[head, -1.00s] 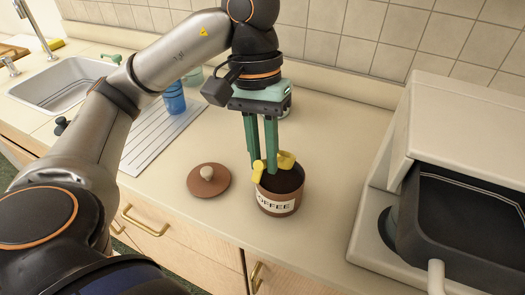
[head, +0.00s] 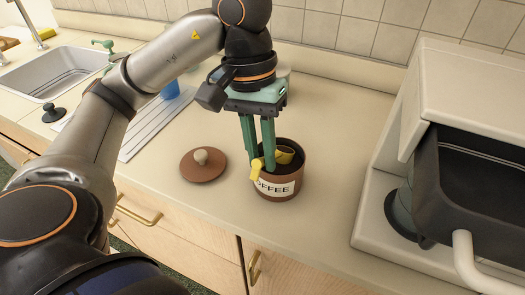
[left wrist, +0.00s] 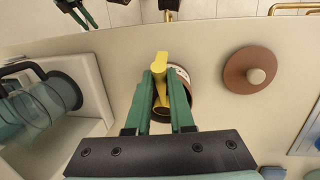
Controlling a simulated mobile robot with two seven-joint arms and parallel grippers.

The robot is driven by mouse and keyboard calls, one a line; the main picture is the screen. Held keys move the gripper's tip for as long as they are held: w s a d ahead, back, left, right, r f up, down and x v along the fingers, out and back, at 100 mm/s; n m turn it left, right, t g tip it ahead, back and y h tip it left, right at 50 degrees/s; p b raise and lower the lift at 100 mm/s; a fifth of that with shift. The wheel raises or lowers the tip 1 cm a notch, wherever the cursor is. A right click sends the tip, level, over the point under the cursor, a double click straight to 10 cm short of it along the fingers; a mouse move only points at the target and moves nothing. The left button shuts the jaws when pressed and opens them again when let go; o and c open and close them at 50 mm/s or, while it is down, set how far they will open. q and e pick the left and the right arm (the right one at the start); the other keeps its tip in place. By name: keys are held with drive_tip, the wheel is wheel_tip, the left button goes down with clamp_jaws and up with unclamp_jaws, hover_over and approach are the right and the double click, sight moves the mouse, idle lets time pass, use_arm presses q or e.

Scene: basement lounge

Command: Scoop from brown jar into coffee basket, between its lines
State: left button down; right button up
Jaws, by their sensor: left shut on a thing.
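The brown jar (head: 290,200) with a COFFEE label stands upright and open on the counter; its dark contents are partly hidden. My left gripper (head: 262,170) points down at the jar, shut on the yellow scoop (head: 285,157). The scoop's bowl is inside the jar mouth, and its handle sticks out over the near-left rim. The left wrist view shows the scoop (left wrist: 161,62) between the green fingers. The black coffee basket (head: 440,190), with a pale handle, is in the machine at right; I cannot make out its lines. My right gripper (left wrist: 78,13) shows small at the wrist view's top left.
The brown lid (head: 203,170) lies left of the jar. The pale coffee machine (head: 460,85) stands at right, with a glass carafe (left wrist: 45,110) in the wrist view. A sink (head: 65,70) and drainboard are at left. Clear counter lies between jar and machine.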

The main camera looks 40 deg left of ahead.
use_arm(q)
drive_tip(key=shift+s+r, duration=0.1)
drive_tip(key=shift+r, duration=0.5)
drive_tip(key=shift+s+d+r+t+b, duration=0.1)
drive_tip(key=shift+s+t+b, duration=0.5)
drive_tip(key=shift+t+b, duration=0.25)
drive_tip(key=shift+s+r+t, duration=0.2)
drive_tip(key=shift+s+t, duration=0.05)
drive_tip(key=shift+t, duration=0.1)
drive_tip(key=shift+s+d+r+t, duration=0.1)
drive_tip(key=shift+s+r+t, duration=0.15)
drive_tip(key=shift+s+t, duration=0.05)
drive_tip(key=shift+s+r+t, duration=0.4)
drive_tip(key=shift+r+t, duration=0.1)
drive_tip(key=shift+r, duration=0.25)
drive_tip(key=shift+s+r, duration=0.15)
drive_tip(key=shift+r, duration=0.05)
drive_tip(key=shift+s+d+r+t+y, duration=0.1)
drive_tip(key=shift+s+r+t+y, duration=0.2)
drive_tip(key=shift+r+t, duration=0.25)
use_arm(e)
drive_tip(key=shift+s+f, duration=0.15)
drive_tip(key=shift+f, duration=0.5)
drive_tip(key=shift+d, duration=0.1)
